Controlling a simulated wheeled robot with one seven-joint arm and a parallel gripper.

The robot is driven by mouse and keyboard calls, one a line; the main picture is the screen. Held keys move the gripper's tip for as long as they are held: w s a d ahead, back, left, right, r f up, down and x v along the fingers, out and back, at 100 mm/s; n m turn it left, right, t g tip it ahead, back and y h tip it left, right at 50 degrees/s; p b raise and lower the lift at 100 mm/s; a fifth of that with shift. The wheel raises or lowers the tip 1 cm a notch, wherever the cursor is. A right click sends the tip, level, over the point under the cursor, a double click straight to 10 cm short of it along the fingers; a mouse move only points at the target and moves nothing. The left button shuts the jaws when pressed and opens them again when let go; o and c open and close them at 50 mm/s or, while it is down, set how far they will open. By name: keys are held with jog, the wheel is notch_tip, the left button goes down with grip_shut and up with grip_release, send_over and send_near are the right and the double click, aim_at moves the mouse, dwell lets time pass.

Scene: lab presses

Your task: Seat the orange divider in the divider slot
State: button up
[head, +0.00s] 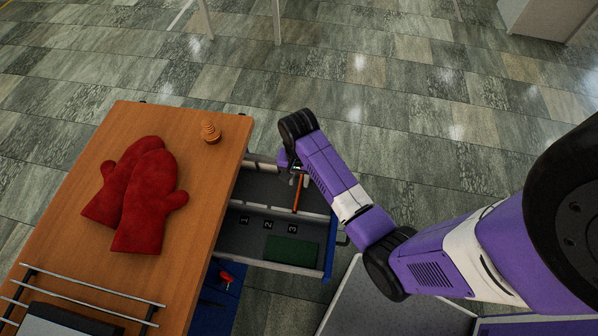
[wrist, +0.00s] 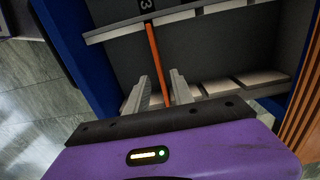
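The orange divider (head: 297,196) is a thin strip in the far compartment of the open drawer (head: 262,190). In the wrist view the divider (wrist: 154,55) runs from the light slotted rail (wrist: 190,14) towards my gripper, in line with label 3. My gripper (head: 297,173) is over the drawer's far part. In the wrist view my gripper (wrist: 160,76) has its two fingers apart, with the divider between them and a gap on each side. A second pale slotted rail (wrist: 225,86) is beside the fingers. I cannot tell how deep the divider sits.
The drawer's near compartment has labels 1, 2 and 3 and a green block (head: 292,251). Red mitts (head: 145,195) and a small orange coiled object (head: 210,132) are on the wooden top (head: 190,180). A red item (head: 226,278) is below the drawer's left side.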

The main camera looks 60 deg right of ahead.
aim_at(299, 187)
notch_tip(299, 187, up, 4)
jog(key=shift+r, duration=0.1)
jog(key=s+a+f+n+t, duration=0.1)
jog(key=a, duration=0.1)
jog(key=s+a+f+n+t, duration=0.1)
jog(key=a, duration=0.1)
jog(key=s+a+f+n+t+h, duration=0.1)
jog(key=a+f, duration=0.1)
jog(key=shift+s+a, duration=0.2)
jog(key=shift+a, duration=0.2)
jog(key=s+a+r+n+t, duration=0.75)
jog(key=s+a+r, duration=0.3)
jog(key=r, duration=0.25)
jog(key=s+r+n+t, duration=0.1)
jog(key=s+r+t, duration=0.1)
jog(key=r, duration=0.5)
jog(key=s+a+r+n+t+y, duration=0.1)
jog(key=s+r+n+t, duration=0.1)
jog(key=r, duration=0.5)
jog(key=shift+s+a+r, duration=0.2)
jog(key=shift+s+r, duration=0.15)
jog(key=shift+r, duration=0.05)
jog(key=shift+n+t, duration=0.25)
notch_tip(299, 187, down, 2)
jog(key=shift+f+b, duration=0.1)
jog(key=shift+b, duration=0.9)
